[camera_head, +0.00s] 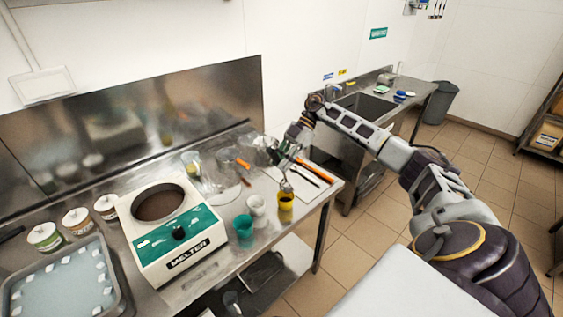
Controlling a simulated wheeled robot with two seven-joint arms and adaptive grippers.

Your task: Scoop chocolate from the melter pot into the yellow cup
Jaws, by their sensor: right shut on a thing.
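The white melter (185,262) with a green front panel stands on the steel counter, left of centre. Its round pot (158,203) is open and holds dark brown chocolate. The yellow cup (286,206) stands upright near the counter's front edge, right of the melter. My right gripper (281,160) is behind and above the yellow cup, shut on a thin metal scoop (286,186). The scoop's lower end hangs just over or at the cup's rim; I cannot tell whether it is inside or whether it carries chocolate. My left gripper is out of view.
A white cup (257,204) and a teal cup (243,231) stand close left of the yellow cup. Orange-handled tools (318,172) lie on a white board to the right. Several lidded tubs and a tray (122,290) crowd the left. A sink (365,106) is beyond.

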